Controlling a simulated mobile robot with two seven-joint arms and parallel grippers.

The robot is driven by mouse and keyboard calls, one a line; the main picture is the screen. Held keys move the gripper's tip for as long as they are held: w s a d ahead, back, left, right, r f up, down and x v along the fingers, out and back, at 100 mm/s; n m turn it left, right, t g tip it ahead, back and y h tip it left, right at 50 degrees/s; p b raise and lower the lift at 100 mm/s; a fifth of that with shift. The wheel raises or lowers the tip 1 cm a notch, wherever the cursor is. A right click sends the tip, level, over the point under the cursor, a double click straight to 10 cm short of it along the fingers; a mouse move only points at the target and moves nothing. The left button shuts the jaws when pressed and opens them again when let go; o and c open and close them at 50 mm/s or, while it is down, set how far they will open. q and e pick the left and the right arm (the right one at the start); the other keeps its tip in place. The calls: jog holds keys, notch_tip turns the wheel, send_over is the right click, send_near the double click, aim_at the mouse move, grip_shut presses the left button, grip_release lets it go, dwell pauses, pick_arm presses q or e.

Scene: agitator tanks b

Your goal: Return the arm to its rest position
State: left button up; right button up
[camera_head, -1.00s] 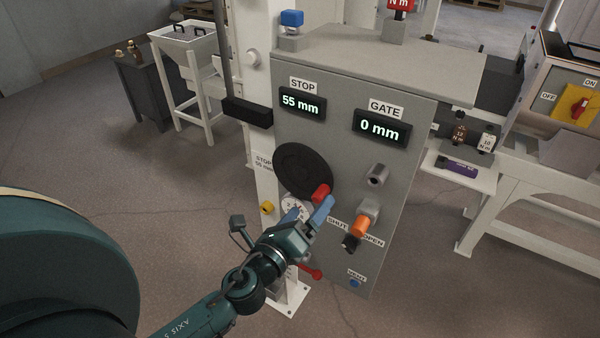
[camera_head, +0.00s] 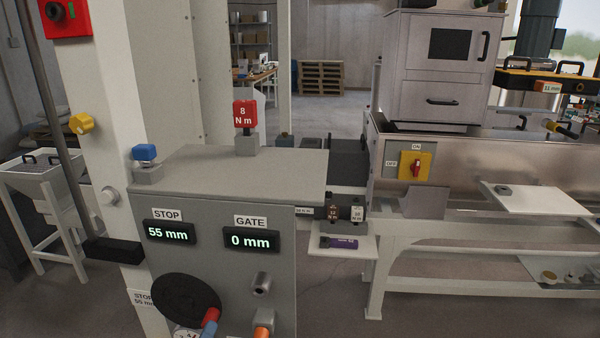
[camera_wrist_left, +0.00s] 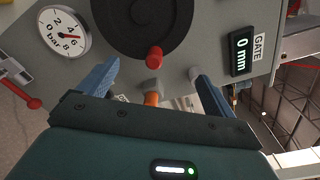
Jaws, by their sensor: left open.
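My left gripper (camera_wrist_left: 154,68) is open in the left wrist view, its two blue fingers spread in front of the grey control panel. A black handwheel (camera_wrist_left: 140,22) with a red knob (camera_wrist_left: 154,57) shows beyond the fingertips. I cannot tell whether a finger touches the knob. In the head view only a blue fingertip (camera_head: 207,329) shows at the bottom edge, by the handwheel (camera_head: 182,297); the rest of the arm is out of frame. My right gripper is in neither view.
The grey panel cabinet (camera_head: 215,210) reads STOP 55 mm and GATE 0 mm. An orange-tipped valve handle (camera_wrist_left: 151,99) and a pressure gauge (camera_wrist_left: 63,34) are close to the gripper. A white post (camera_head: 105,130) stands left; a steel machine (camera_head: 480,165) stands right.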

pick_arm(q)
jog(key=s+d+f+n+g+h, duration=0.1)
jog(key=s+d+f+n+g, duration=0.2)
jog(key=s+f+n, duration=0.3)
jog(key=s+d+f+n+g+h, duration=0.1)
jog(key=s+d+f+n+g, duration=0.2)
jog(key=n, duration=1.4)
jog(key=s+f+g, duration=0.1)
jog(key=s+f, duration=0.2)
jog(key=f, duration=0.2)
jog(key=shift+f, duration=0.3)
